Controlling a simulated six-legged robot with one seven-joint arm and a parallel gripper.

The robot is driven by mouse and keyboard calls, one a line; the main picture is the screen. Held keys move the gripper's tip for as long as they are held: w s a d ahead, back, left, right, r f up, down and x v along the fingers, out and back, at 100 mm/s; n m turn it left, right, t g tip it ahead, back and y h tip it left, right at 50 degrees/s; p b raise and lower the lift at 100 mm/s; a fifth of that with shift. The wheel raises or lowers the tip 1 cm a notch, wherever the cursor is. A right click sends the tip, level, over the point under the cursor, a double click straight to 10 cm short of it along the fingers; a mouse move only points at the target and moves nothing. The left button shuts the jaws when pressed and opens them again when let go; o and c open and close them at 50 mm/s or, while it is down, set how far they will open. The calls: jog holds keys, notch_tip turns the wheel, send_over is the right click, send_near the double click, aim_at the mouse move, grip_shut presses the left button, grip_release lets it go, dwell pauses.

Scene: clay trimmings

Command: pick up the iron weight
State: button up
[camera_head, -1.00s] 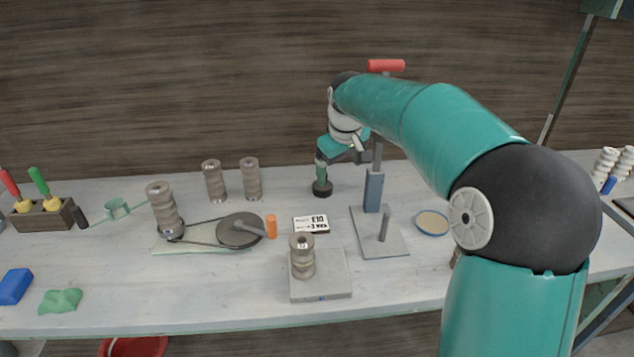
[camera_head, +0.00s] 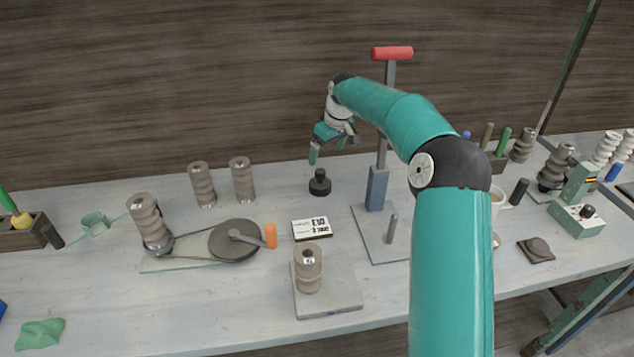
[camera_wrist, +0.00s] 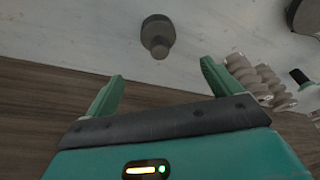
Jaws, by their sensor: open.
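The iron weight is taken to be the small dark knobbed piece (camera_head: 320,184) standing upright near the back of the table. In the wrist view it also shows (camera_wrist: 157,34), ahead of the fingertips and between their lines. My gripper (camera_head: 328,152) hangs above and behind the weight in the head view, fingers spread, with a gap to it. In the wrist view both fingers (camera_wrist: 162,78) are apart with nothing between them.
A press with a red handle (camera_head: 392,53) stands just right of the weight. Two ribbed stacks (camera_head: 242,180) stand to the left. A label card (camera_head: 311,229) and a plate with a ribbed piece (camera_head: 335,294) lie in front. The wooden wall is close behind.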

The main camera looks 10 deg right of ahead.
aim_at(322, 171)
jog(key=x, duration=0.9)
jog(key=shift+s+d, duration=0.1)
jog(key=shift+s, duration=0.1)
jog(key=x, duration=0.4)
jog(key=shift+w+f, duration=0.15)
jog(key=shift+w, duration=0.1)
jog(key=c, duration=1.7)
grip_shut()
jog(key=shift+r, duration=0.25)
